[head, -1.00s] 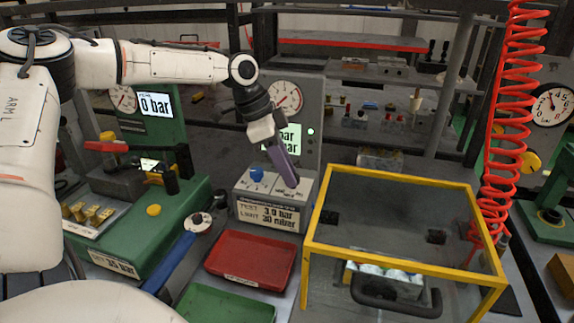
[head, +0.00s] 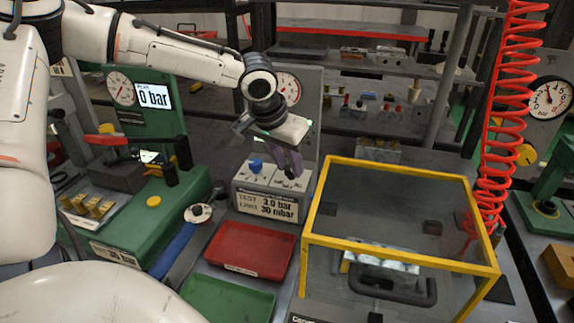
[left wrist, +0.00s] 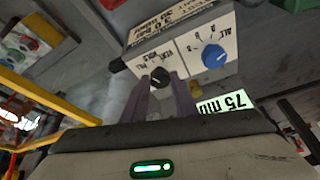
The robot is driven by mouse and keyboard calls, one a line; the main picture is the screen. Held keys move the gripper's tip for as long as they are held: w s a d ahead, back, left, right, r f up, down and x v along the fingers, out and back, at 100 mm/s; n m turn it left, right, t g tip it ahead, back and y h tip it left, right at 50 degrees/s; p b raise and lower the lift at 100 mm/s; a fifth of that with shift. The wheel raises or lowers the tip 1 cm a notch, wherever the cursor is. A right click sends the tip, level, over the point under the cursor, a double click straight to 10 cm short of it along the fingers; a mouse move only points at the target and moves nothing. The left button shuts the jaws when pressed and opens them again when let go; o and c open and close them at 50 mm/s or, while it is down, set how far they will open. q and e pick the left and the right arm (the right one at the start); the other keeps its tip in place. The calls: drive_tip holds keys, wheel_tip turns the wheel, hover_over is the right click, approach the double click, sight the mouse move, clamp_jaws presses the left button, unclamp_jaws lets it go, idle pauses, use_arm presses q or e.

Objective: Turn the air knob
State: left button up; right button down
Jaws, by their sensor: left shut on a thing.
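A grey control box (head: 243,186) with a "TEST 3.0 bar, LIMIT 30 mbar" label stands at mid-bench. On its top are a blue knob (head: 256,165) and, to the right, a black knob, which I take to be the air knob. The black knob (left wrist: 160,76) shows clearly in the left wrist view, beside lettered positions. The blue knob (left wrist: 214,56) is beside it there. My left gripper (head: 291,168) points down at the box, its purple fingers shut on the black knob. The left gripper (left wrist: 161,88) has one finger on each side of it. My right gripper is not in view.
A yellow-framed clear cover (head: 400,262) stands right of the box. A red tray (head: 250,250) and a green tray (head: 226,300) lie in front. A green station (head: 125,235) is at the left. A red coiled hose (head: 492,130) hangs at the right.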

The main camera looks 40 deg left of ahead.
use_arm(q)
drive_tip(key=n, duration=0.1)
drive_tip(key=n+y+b, duration=0.1)
drive_tip(key=n, duration=0.1)
drive_tip(key=n+b, duration=0.1)
drive_tip(key=shift+w+d+n+g+y, duration=0.1)
drive_tip(key=shift+d+n+g+y, duration=0.15)
drive_tip(key=shift+n+g+y, duration=0.15)
idle(0.4)
drive_tip(key=o, duration=1.1)
drive_tip(key=shift+c, duration=0.2)
drive_tip(key=v, duration=1)
drive_tip(key=shift+r+p, duration=0.2)
drive_tip(key=shift+p, duration=0.25)
drive_tip(key=shift+f, duration=0.1)
